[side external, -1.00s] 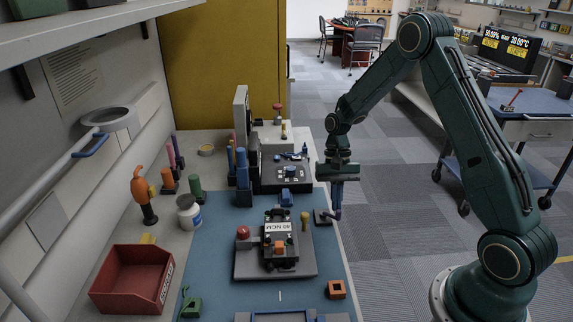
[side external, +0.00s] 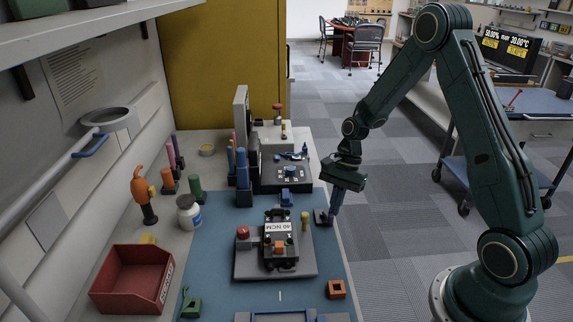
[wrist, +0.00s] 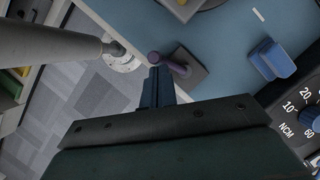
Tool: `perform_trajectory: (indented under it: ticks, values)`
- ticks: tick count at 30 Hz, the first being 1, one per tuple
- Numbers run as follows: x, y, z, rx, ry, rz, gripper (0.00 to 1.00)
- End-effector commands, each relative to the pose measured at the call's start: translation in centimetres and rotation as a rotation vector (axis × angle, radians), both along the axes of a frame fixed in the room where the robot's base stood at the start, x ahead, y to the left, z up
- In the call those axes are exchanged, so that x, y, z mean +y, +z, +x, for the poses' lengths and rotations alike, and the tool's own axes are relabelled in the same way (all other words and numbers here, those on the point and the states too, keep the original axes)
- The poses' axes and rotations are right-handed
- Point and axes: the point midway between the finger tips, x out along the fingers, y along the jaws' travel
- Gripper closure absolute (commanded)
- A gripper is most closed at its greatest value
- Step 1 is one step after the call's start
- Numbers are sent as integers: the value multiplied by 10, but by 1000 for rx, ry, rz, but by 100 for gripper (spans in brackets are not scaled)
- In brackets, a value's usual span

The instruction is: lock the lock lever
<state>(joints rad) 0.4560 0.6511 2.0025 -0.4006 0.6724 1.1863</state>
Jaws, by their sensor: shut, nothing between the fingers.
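The lock lever (wrist: 172,63) shows in the wrist view as a short purple bar with a rounded end, on a dark square plate (wrist: 195,77). In the side view the plate (side external: 319,213) lies at the right edge of the blue mat. My gripper (wrist: 160,72) is shut and empty, its blue-grey fingertips right by the lever's rounded end; I cannot tell whether they touch it. In the side view my gripper (side external: 335,213) leans, its tips low beside the plate's right side. The lever is hard to make out there.
A blue block (wrist: 271,59) lies near the plate in the wrist view. An orange square piece (side external: 336,290) is toward the front. The bench edge is close on the right.

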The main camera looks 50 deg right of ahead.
Motion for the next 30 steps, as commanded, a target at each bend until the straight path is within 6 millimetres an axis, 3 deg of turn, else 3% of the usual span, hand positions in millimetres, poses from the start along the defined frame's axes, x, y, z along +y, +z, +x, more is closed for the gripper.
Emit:
perform_trajectory:
  ticks: [3, 30]
  values:
    - [3, 0, -1, 0, -77, 1, 100]
    - [-7, 0, 12, 0, -71, 0, 100]
